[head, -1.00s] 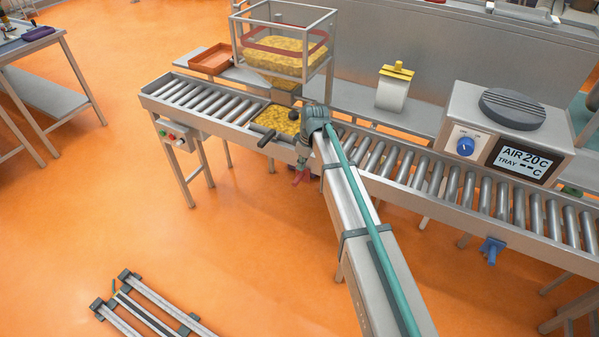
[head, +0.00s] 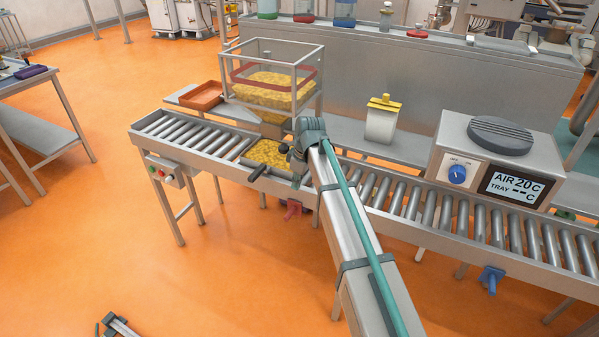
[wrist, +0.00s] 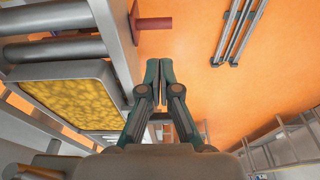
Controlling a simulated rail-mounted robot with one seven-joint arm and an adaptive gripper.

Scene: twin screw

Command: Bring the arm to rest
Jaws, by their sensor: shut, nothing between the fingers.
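My arm reaches over the roller conveyor (head: 452,214) in the head view, its wrist beside a tray of yellow grains (head: 268,153). The arm's end hides most of my gripper there. In the wrist view my gripper (wrist: 160,66) is shut and empty, its two fingertips together over the orange floor. The tray of yellow grains shows left of the fingers in the wrist view (wrist: 60,98), apart from them. A red handle (wrist: 153,23) under the conveyor edge shows just above the fingertips in that view, and in the head view (head: 291,209).
A framed hopper of yellow grains (head: 270,92) stands behind the tray. A control box with dial and display (head: 486,175) stands at the right. A blue handle (head: 491,279) juts from the conveyor's front. The orange floor (head: 150,265) in front is mostly clear.

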